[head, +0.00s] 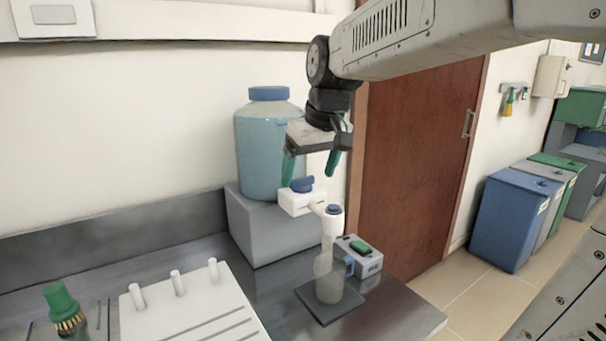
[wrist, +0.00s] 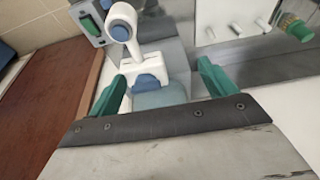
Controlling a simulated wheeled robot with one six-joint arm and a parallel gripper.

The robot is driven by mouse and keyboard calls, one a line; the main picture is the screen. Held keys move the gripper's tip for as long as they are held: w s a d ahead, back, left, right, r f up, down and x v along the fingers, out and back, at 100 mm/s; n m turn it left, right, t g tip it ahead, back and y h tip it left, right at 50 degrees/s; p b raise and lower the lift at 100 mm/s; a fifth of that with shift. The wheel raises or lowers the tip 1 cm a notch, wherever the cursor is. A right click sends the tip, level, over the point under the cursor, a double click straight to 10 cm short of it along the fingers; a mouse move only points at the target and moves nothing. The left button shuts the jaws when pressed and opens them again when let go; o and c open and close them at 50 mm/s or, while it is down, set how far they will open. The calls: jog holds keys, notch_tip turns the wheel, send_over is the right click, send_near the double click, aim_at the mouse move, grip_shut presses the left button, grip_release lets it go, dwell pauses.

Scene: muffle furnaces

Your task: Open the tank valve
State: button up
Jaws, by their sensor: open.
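The blue tank (head: 262,150) with a blue lid stands on a grey block at the back of the counter. Its white valve body (head: 295,203) sticks out at the front, with a blue knob (head: 302,184) on top. A white spout (head: 333,217) with a small blue cap reaches down to a clear jug (head: 328,278). My gripper (head: 311,170) points down with its green fingers apart, just above the valve. In the wrist view the blue knob (wrist: 149,82) lies between the open fingers (wrist: 160,88). I cannot tell whether either finger touches it.
The jug stands on a dark plate (head: 318,306), beside a small grey box with a green button (head: 360,253). A brown door (head: 415,165) and bins (head: 512,220) are at right.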

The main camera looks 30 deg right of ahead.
send_near(302, 178)
jog(key=f, duration=0.1)
jog(key=shift+t, duration=0.5)
jog(key=x, duration=0.7)
jog(key=shift+s+a+f, duration=0.1)
jog(key=shift+f, duration=0.25)
jog(key=c, duration=1)
